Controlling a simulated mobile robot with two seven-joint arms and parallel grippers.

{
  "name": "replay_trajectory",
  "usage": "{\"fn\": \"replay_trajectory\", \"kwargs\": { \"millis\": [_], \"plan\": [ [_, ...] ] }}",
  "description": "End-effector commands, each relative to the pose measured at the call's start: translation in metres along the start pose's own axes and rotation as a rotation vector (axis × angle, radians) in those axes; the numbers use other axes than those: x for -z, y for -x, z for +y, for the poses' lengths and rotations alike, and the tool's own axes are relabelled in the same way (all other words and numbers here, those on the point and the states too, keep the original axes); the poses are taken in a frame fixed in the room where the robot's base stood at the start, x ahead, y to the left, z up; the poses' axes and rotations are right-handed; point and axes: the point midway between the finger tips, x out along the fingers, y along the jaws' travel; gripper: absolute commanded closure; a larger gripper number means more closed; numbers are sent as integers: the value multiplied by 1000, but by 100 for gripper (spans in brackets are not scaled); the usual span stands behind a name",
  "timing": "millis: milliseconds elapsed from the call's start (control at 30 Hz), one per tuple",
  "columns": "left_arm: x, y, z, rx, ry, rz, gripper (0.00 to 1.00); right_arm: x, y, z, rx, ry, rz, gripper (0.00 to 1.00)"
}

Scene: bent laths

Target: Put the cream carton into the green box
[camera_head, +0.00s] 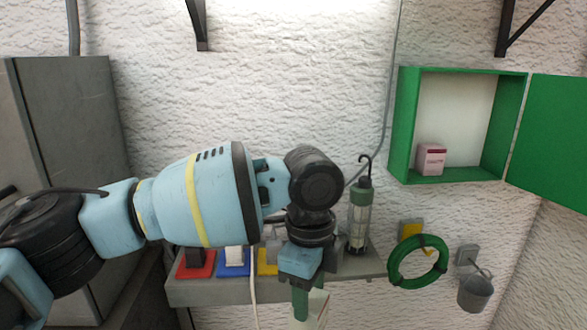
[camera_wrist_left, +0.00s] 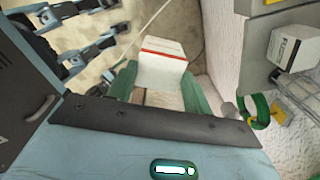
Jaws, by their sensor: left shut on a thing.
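The green box (camera_head: 448,175) is an open cabinet on the wall at the right of the head view, its green door (camera_head: 560,140) swung out to the right. A small pink carton (camera_head: 430,159) stands inside on its floor, at the left. My left gripper (camera_head: 308,303) points down in front of the shelf, below and left of the green box. Its green fingers are shut on the cream carton (camera_wrist_left: 161,66), which has a red stripe near its top edge in the left wrist view. In the head view the cream carton (camera_head: 319,304) is partly hidden by a finger.
A grey shelf (camera_head: 210,292) runs behind my left gripper, with red, blue and yellow pads. A work lamp (camera_head: 359,215) stands at its right end. A green hose coil (camera_head: 418,262) and a grey bucket (camera_head: 475,292) hang below the green box. A grey cabinet (camera_head: 75,120) stands left.

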Motion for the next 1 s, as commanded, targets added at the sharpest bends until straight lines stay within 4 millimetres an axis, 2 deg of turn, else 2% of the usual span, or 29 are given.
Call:
{"fn": "replay_trajectory", "kwargs": {
  "millis": [100,500,800,1000],
  "plan": [
    [-29,-9,6,-1,219,10,73,0,0,0,0,0,0,24],
    [-115,-39,38,-5,964,18,73,0,0,0,1,0,-1,24],
    [-173,-62,74,0,1522,8,73,0,0,0,1,0,0,24],
    [-202,-74,98,9,1833,-3,73,0,0,0,0,0,0,24]
  ]
}}
